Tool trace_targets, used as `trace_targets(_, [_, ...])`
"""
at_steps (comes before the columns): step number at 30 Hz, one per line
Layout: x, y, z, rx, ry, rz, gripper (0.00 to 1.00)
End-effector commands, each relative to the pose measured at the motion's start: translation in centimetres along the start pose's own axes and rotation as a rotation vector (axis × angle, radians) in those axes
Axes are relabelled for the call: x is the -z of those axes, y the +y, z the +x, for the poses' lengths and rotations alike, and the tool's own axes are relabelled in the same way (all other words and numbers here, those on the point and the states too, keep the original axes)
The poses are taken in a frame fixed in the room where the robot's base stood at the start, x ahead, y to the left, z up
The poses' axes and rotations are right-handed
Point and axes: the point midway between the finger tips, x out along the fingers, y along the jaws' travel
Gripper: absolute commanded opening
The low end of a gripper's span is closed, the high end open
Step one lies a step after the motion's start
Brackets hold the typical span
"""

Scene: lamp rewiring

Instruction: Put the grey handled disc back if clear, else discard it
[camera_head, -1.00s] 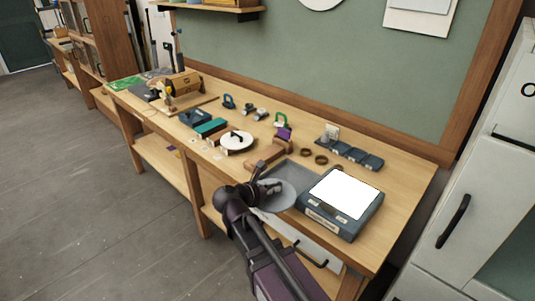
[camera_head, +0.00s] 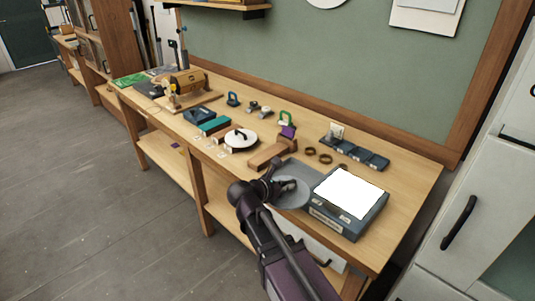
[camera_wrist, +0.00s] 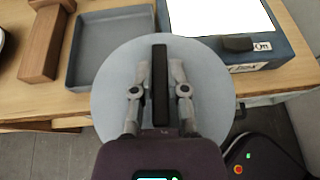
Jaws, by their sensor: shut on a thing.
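The grey disc (camera_wrist: 108,85) with a black bar handle (camera_wrist: 160,100) fills the middle of the wrist view. My gripper (camera_wrist: 160,72) is shut on the handle, one finger on each side. In the head view the disc (camera_head: 293,193) is held by my gripper (camera_head: 274,184) at the front edge of the bench, just left of a dark box with a brightly lit white top (camera_head: 348,194). The disc looks clear of the lit top. The disc's underside is hidden.
A grey shallow tray (camera_wrist: 112,80) lies beyond the disc, looking empty, with a wooden block (camera_wrist: 43,45) beside it. A white disc with a black handle (camera_head: 243,141) sits further left.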

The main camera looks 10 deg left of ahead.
Motion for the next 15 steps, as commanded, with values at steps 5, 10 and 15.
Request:
trace_targets(5, [0.0,1.8,0.6,-0.009,0.000,-0.004,0.00])
trace_targets(10, [-0.3,5.6,2.5,-0.028,0.000,-0.011,0.00])
trace_targets(15, [-0.9,10.0,5.2,-0.053,0.000,-0.022,0.00])
